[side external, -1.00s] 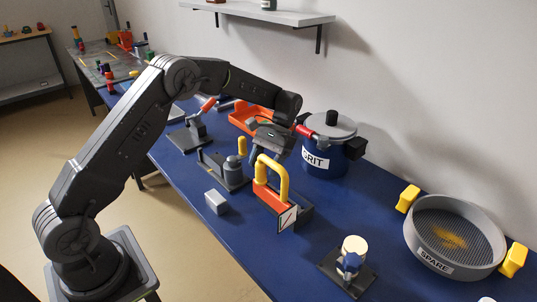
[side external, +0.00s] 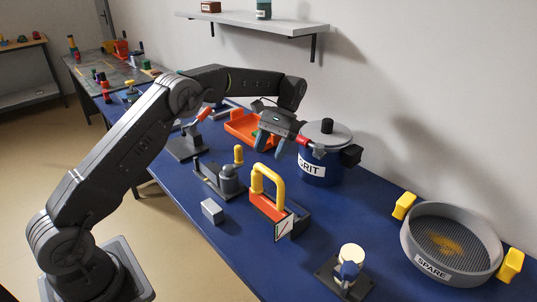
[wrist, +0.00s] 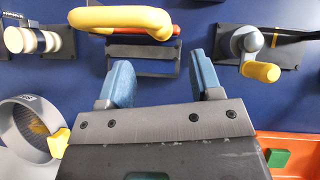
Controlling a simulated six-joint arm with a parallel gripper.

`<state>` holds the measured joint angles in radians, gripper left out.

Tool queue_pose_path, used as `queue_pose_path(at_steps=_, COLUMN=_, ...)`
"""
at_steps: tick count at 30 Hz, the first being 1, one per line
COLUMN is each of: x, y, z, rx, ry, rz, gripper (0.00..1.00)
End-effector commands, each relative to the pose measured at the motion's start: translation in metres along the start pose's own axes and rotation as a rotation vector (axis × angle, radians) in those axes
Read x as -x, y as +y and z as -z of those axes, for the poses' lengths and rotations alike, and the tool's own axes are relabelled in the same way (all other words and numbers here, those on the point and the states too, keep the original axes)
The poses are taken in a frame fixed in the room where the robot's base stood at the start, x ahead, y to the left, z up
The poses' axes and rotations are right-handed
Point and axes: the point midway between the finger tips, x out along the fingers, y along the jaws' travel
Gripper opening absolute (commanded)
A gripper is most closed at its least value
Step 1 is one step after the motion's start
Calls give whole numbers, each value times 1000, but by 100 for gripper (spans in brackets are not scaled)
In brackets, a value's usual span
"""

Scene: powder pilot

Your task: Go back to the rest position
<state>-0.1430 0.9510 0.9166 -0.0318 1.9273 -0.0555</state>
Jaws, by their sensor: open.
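The blue GRIT pot (side external: 318,172) stands close to my gripper. An orange tray (side external: 239,131) is behind it. A crank device (side external: 228,181), a grey block (side external: 212,211), a cream-topped device (side external: 352,254) and the SPARE sieve (side external: 431,268) stand around. A shelf (side external: 260,25) hangs above.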

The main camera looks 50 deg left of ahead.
Motion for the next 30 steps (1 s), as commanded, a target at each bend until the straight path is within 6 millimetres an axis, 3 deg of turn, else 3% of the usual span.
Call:
queue_pose_path(at_steps=5, x=16, y=4, z=-25, rx=-12, ry=78, rz=4, gripper=59)
queue_pose_path(at_steps=10, x=35, y=10, z=-77, rx=-36, ry=233, rz=10, gripper=59)
queue_pose_path(at_steps=16, x=40, y=15, z=-141, rx=-69, ry=428, rz=17, gripper=59)
queue_pose_path(at_steps=23, x=21, y=16, z=-210, rx=-110, ry=650, rz=20, gripper=59)
queue_pose_path(at_steps=30, x=-22, y=13, z=-266, rx=-155, ry=882, rz=19, gripper=59)
